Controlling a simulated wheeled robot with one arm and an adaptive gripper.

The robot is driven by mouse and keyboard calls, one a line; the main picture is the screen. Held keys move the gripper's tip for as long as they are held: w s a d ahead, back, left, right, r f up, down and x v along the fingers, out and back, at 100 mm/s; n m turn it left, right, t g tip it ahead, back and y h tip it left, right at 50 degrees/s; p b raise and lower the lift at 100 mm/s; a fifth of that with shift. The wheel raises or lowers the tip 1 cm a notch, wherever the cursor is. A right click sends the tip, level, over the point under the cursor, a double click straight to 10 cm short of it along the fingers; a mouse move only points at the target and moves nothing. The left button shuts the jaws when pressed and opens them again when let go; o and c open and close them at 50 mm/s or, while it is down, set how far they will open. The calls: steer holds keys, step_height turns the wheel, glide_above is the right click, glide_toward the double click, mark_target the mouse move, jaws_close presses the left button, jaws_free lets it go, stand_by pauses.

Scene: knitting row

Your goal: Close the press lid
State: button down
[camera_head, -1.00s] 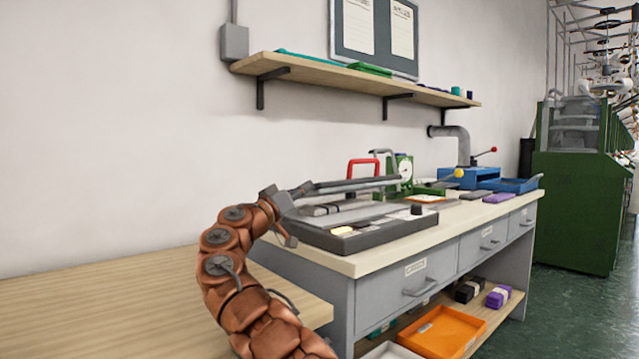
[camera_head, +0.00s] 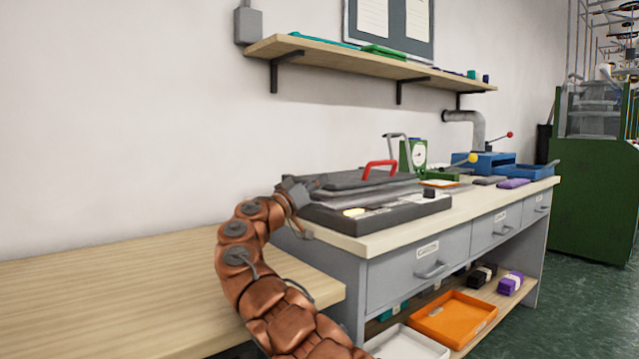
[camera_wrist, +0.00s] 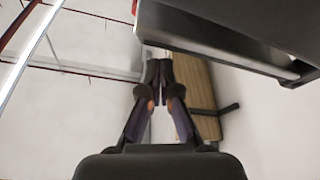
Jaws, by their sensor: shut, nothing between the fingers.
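My gripper (camera_head: 318,182) is at the lid's left side. In the wrist view my gripper (camera_wrist: 160,75) has its fingers together with nothing between them. A dark slab, seemingly the lid (camera_wrist: 230,35), fills the upper right there; whether the fingers touch it is unclear.
A wooden table (camera_head: 120,285) stands left of the workbench (camera_head: 400,232). A green dial gauge (camera_head: 417,155) and a blue press (camera_head: 480,168) stand farther right. A wall shelf (camera_head: 350,66) hangs above. An orange tray (camera_head: 452,318) lies on the lower shelf.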

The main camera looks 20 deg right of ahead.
steer(key=shift+r, duration=0.1)
steer(key=s+a+p, duration=0.2)
steer(key=a+p, duration=0.2)
steer(key=a, duration=0.5)
steer(key=shift+s+r+p, duration=0.25)
steer(key=shift+r+p, duration=0.05)
